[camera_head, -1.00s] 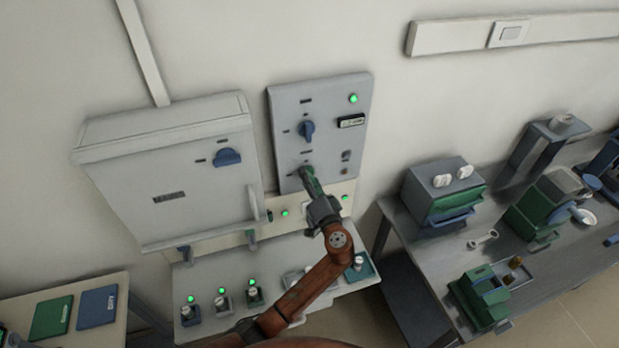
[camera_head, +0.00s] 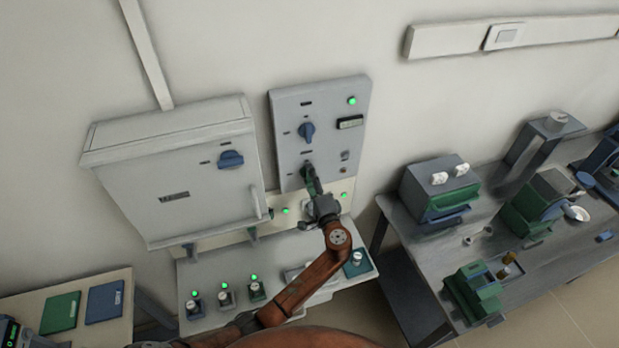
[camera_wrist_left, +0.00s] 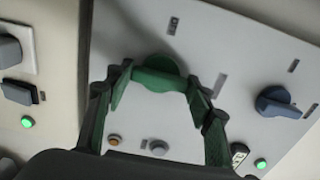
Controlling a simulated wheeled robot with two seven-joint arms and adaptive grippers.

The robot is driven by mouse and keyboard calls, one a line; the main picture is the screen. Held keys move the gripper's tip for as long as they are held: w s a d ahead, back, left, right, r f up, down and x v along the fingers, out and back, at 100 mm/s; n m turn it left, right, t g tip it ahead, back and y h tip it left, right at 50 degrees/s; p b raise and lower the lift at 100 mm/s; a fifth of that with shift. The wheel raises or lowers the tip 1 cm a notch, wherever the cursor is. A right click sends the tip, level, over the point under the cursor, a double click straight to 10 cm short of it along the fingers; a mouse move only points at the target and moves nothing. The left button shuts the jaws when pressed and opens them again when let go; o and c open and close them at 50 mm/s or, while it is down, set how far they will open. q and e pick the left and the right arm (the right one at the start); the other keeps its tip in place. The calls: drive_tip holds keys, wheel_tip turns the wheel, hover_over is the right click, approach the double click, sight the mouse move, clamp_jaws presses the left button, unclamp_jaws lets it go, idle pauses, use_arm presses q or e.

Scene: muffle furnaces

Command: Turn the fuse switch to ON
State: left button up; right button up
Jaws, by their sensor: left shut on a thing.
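A grey control panel (camera_head: 345,105) is on the wall. My left gripper (camera_head: 309,174) reaches its lower left part. In the left wrist view, a round green knob (camera_wrist_left: 157,70) sits between the two fingers of my left gripper (camera_wrist_left: 160,84), which is shut on it. In the head view the fingers mostly hide this knob. A blue rotary knob (camera_head: 306,131) is higher on the panel and also shows in the wrist view (camera_wrist_left: 280,103). The labels are too small to read, so I cannot tell which position is ON. My right gripper is not in view.
A grey cabinet (camera_head: 180,205) with a blue knob (camera_head: 230,159) stands left of the panel. A ledge below holds small switches with green lights (camera_head: 225,287). A metal bench (camera_head: 400,225) with green and grey devices is at right.

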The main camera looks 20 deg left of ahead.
use_arm(q)
drive_tip(key=shift+d, duration=0.1)
drive_tip(key=o, duration=1.2)
drive_tip(key=shift+c, duration=0.2)
drive_tip(key=v, duration=1.2)
